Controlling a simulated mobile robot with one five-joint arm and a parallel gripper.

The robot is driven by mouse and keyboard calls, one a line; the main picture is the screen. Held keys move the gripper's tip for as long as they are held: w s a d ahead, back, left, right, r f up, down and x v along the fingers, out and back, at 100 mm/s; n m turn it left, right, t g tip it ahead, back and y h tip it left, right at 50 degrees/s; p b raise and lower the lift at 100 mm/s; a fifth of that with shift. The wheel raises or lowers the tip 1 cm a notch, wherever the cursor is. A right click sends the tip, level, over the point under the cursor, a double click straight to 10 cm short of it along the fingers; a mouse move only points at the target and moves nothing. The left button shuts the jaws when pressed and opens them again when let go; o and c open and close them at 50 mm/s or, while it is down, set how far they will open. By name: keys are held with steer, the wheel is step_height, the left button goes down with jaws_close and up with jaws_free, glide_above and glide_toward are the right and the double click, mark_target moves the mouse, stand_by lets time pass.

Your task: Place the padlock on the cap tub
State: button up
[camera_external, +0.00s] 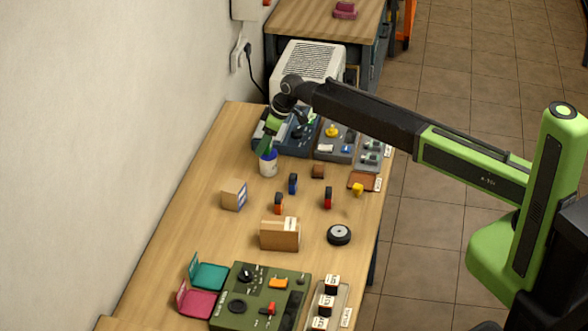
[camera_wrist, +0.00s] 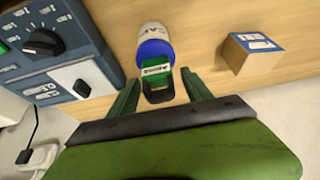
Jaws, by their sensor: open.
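The green padlock (camera_wrist: 156,70), with a black shackle, appears to rest on the blue top of the cap tub in the wrist view. The cap tub (camera_wrist: 152,30) is white with a blue rim and dark lettering; it also stands near the wall side of the bench in the external view (camera_external: 268,169). My gripper (camera_wrist: 160,78) is open, with one green finger on each side of the padlock and visible gaps to both. In the external view my gripper (camera_external: 266,146) is just above the tub, and the padlock is hard to tell from the green fingers.
A cardboard box (camera_external: 233,195) stands near the tub, and blue-grey control panels (camera_external: 295,135) lie behind it. Small coloured parts, a brown holder (camera_external: 280,235) and a black wheel (camera_external: 339,235) are nearer the front. Bare wood lies between them. The wall (camera_external: 110,120) is close on the left.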

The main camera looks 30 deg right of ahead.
steer(key=p+v, duration=1.1)
steer(key=v, duration=0.1)
steer(key=shift+r, duration=0.1)
steer(key=s+d+f+m+g+h, duration=0.1)
steer(key=s+d+m, duration=0.8)
steer(key=s+d, duration=2)
steer(key=d+g+h, duration=0.2)
steer(key=d, duration=0.2)
steer(key=shift+s+f, duration=0.25)
steer(key=shift+f, duration=0.15)
step_height(320, 180, down, 3)
steer(key=b, duration=0.3)
steer(key=shift+f, duration=0.1)
